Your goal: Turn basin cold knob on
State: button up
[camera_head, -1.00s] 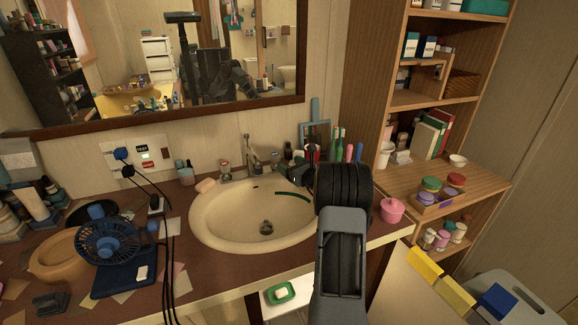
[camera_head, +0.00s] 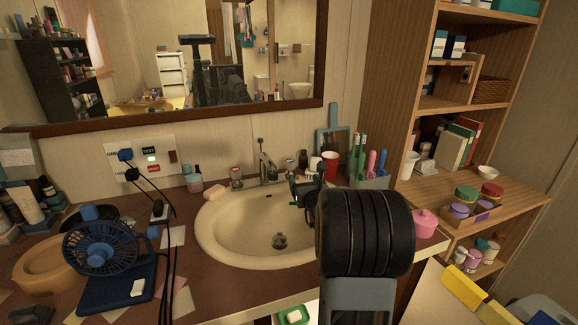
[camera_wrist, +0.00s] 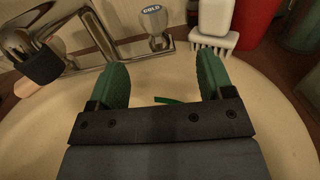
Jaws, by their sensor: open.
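The basin cold knob (camera_wrist: 157,25) is a clear and chrome knob with a blue cap marked COLD. It stands on the chrome faucet base at the top middle of the wrist view. My gripper (camera_wrist: 160,75) is open, with its two green fingers apart and nothing between their tips. The knob lies beyond the fingertips, between their lines, and appears apart from them. In the head view my gripper (camera_head: 308,195) is over the right rear of the basin (camera_head: 213,242). I cannot clearly make out the cold knob there. The faucet (camera_head: 266,162) and a red-marked knob (camera_head: 236,176) show behind the basin.
A white brush (camera_wrist: 216,22) and a red cup (camera_wrist: 254,20) stand close to the right finger. A dark green strip (camera_wrist: 168,100) lies in the basin below the fingers. A blue fan (camera_head: 100,250) and hanging cables are on the left. A pink jar (camera_head: 424,223) stands right.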

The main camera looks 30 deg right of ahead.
aim_at(294, 165)
jog(key=x, duration=0.9)
jog(key=a+x, duration=0.1)
jog(key=x, duration=0.3)
jog(key=shift+w+d, duration=0.1)
jog(key=shift+w, duration=0.25)
jog(key=shift+c, duration=0.5)
jog(key=c, duration=0.8)
jog(key=shift+r+n+y+p, duration=0.2)
jog(key=shift+n+y+p, duration=0.15)
jog(key=shift+n+y, duration=0.2)
jog(key=shift+d+n+t+y+p, duration=0.1)
jog(key=shift+n+t+y+p, duration=0.4)
jog(key=shift+y, duration=0.45)
jog(key=shift+f+n+y+p, duration=0.15)
jog(key=shift+n+y+p, duration=0.45)
jog(key=shift+y, duration=0.3)
jog(key=o, duration=0.9)
jog(key=shift+s, duration=0.1)
